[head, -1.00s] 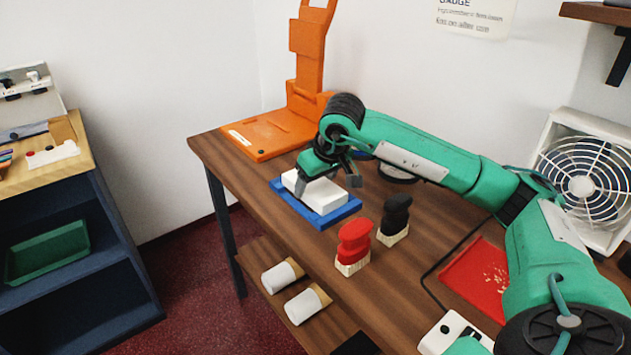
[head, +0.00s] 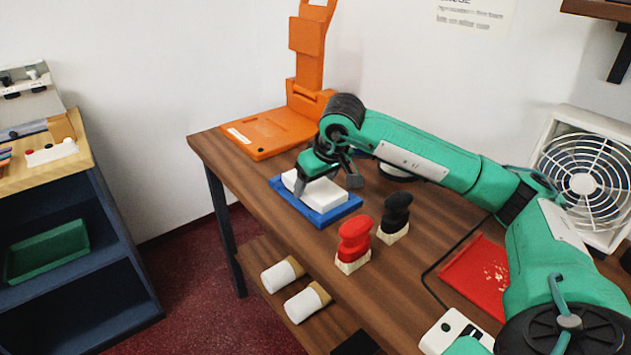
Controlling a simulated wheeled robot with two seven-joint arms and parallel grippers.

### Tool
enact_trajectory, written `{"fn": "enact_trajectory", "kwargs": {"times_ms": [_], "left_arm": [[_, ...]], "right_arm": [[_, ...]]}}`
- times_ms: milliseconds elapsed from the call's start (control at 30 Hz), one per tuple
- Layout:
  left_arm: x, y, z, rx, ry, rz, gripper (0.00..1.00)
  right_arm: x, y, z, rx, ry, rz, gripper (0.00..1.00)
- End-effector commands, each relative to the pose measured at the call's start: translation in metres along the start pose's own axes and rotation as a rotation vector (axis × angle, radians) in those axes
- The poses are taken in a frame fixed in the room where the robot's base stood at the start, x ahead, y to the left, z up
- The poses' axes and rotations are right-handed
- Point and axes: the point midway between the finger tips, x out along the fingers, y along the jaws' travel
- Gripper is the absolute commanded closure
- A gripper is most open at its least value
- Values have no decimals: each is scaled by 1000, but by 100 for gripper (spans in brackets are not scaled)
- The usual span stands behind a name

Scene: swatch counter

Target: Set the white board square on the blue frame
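The white board (head: 326,192) lies flat on the blue frame (head: 323,219) near the far left end of the brown table. A blue margin shows along its near sides, and its edges look roughly parallel to the frame's. The back edges are partly hidden by my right gripper (head: 329,184), which is above and around the board with its fingers spread. One finger overlaps the board's near left edge in the picture; the other stands past its right end, apparently clear of it. Contact at the near finger cannot be told. My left gripper is not in view.
A red-handled brush (head: 354,239) and a black-handled brush (head: 396,213) stand in front of the frame. An orange stand (head: 270,133) is behind it. A red tray (head: 478,278) and a white fan (head: 583,175) are at the right. Two white rolls lie on the lower shelf.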

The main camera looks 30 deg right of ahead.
Motion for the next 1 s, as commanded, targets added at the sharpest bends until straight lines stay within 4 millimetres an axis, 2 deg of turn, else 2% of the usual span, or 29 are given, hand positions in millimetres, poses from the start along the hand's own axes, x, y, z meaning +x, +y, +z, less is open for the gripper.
{"fn": "enact_trajectory", "kwargs": {"times_ms": [33, 100, 467, 767, 800, 1000], "left_arm": [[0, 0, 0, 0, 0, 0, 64], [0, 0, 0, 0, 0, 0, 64], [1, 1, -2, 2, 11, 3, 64], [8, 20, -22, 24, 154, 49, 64], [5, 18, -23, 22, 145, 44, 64], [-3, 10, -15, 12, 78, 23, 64]], "right_arm": [[0, 0, 0, 0, 0, 0, 19], [0, 0, 0, 0, 0, 0, 8], [0, 0, 0, 0, -1, 0, 8], [0, 0, 0, 0, -1, 0, 8], [-14, 0, -2, 0, 5, 1, 8], [-65, 0, -1, -1, 5, 2, 8]]}}
